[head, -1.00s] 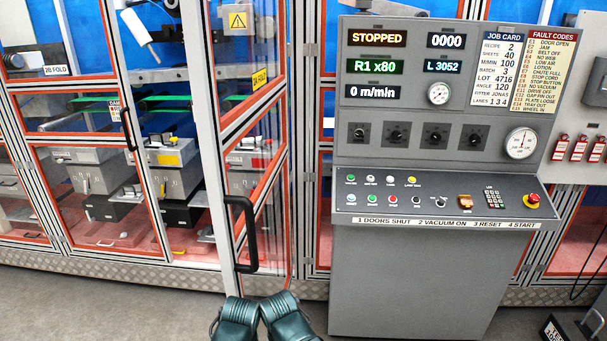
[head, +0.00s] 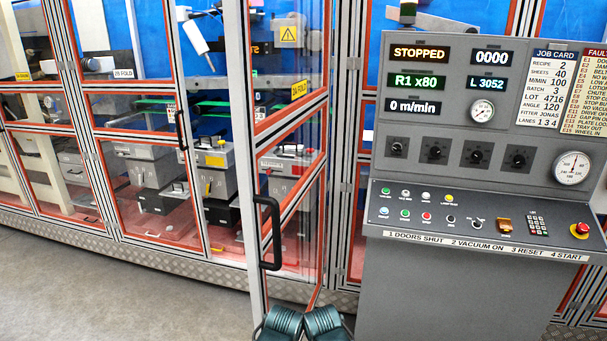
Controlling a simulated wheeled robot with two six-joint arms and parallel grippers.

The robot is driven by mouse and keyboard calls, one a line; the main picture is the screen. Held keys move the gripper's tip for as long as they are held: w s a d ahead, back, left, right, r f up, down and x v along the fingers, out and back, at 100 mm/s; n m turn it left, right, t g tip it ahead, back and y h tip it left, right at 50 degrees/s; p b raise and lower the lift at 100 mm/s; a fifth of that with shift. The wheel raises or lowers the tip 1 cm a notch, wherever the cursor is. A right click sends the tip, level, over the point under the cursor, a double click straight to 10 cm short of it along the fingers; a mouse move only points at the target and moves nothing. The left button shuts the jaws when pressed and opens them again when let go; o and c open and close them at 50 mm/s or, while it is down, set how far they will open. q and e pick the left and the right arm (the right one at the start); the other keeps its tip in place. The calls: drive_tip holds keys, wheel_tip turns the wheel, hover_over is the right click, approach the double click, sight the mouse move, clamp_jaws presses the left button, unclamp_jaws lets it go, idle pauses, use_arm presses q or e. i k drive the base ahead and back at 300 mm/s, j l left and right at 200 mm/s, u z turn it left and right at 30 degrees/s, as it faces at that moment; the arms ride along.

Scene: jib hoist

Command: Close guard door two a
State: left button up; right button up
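The guard door with the yellow 2A FOLD label (head: 299,90) stands open in the head view. The door (head: 292,119) has orange-edged clear panels and swings out towards me. Its free edge is a pale upright post on the near left side, and its far edge is on the right, by the machine frame. A black D-shaped handle (head: 268,232) sits low on the free edge. Two dark teal ribbed parts of mine show at the bottom edge, just below the door. No gripper fingers show, so neither gripper is in view.
A grey control console (head: 450,290) stands close to the right of the door, with a display reading STOPPED. The panel labelled 2B FOLD (head: 124,73) is on the left, with its own black handle (head: 181,130). Grey floor (head: 110,290) is clear at lower left.

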sight(252, 142)
drive_tip(key=l+u, duration=0.15)
drive_tip(key=l, duration=1.5)
